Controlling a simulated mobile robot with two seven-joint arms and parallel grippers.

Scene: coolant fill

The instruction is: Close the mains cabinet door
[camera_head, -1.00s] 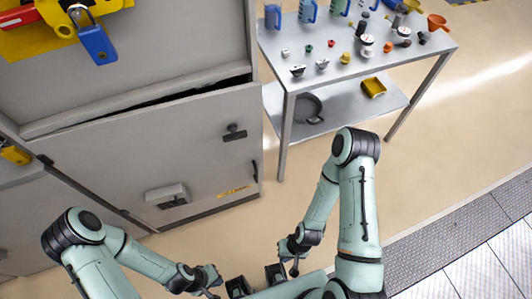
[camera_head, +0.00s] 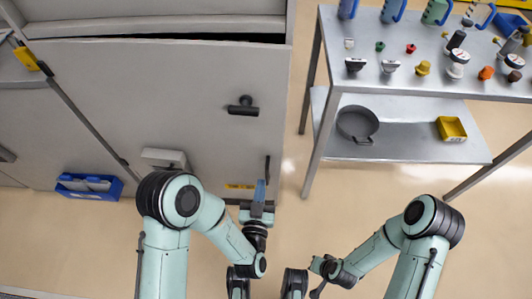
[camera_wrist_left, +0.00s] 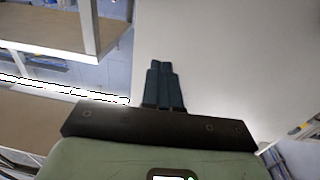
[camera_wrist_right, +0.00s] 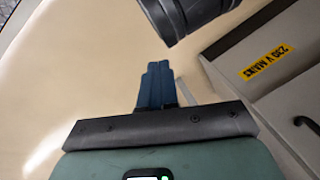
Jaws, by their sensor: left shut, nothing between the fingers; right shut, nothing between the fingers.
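The mains cabinet door (camera_head: 200,115) is a grey panel with a black handle (camera_head: 243,106) in the head view. A dark gap (camera_head: 200,37) runs along its top edge, so it appears not flush. My left gripper (camera_head: 260,190) is shut and empty by the door's lower right corner, beside its yellow label (camera_head: 240,187); I cannot tell if it touches. In the left wrist view its fingers (camera_wrist_left: 163,84) are together before a pale surface. My right gripper (camera_head: 316,291) is low and apart from the door. In the right wrist view its fingers (camera_wrist_right: 155,84) are together and empty.
A metal table (camera_head: 400,82) with mugs, gauges and caps stands right of the cabinet. Its lower shelf holds a dark pan (camera_head: 357,124) and a yellow bin (camera_head: 451,129). A blue tray (camera_head: 90,187) is at the left. Floor between cabinet and table is clear.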

